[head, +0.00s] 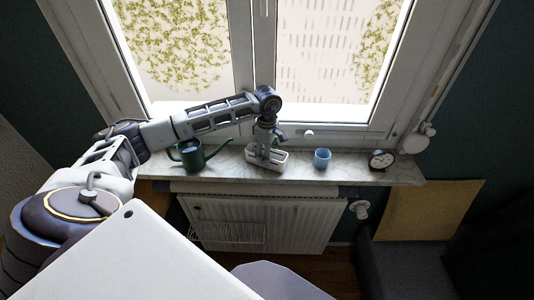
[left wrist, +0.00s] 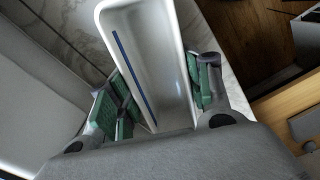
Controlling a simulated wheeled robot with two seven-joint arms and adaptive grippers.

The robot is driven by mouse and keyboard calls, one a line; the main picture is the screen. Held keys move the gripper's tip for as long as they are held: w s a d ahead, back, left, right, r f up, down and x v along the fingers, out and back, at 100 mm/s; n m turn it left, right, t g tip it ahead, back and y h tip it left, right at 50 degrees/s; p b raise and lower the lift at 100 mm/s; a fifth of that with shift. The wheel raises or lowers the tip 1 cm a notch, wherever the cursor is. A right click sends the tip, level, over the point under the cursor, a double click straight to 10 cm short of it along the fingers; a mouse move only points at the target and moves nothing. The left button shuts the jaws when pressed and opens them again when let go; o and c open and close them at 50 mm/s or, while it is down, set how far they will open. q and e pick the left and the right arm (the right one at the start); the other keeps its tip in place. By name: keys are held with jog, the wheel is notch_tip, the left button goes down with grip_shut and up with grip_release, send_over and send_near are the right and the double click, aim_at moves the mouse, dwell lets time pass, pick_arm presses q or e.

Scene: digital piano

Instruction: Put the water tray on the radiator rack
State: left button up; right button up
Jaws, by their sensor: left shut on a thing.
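The water tray (head: 279,158) is a narrow white trough at the window sill. In the left wrist view the tray (left wrist: 150,50) shows a blue line along its inside. My left gripper (head: 264,147) reaches down over the tray from above. In the left wrist view its green-padded fingers (left wrist: 162,88) sit on either side of the tray, shut on it. I cannot tell whether the tray rests on the sill or is slightly above it. The radiator rack (head: 228,233) is a thin wire rack at the front left of the radiator, below the sill. My right gripper is not in view.
On the marble sill (head: 345,172) stand a dark green watering can (head: 192,155) left of the tray, and a blue cup (head: 322,158) and a round clock (head: 381,159) to its right. The white radiator (head: 300,222) has a valve (head: 360,209) at its right.

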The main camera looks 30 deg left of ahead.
pick_arm(q)
jog(key=shift+f, duration=0.15)
jog(key=o, duration=1.2)
jog(key=shift+r, duration=0.2)
jog(key=shift+r, duration=0.3)
notch_tip(320, 180, up, 11)
jog(key=b, duration=0.2)
jog(key=shift+r, duration=0.15)
jog(key=shift+c, duration=0.3)
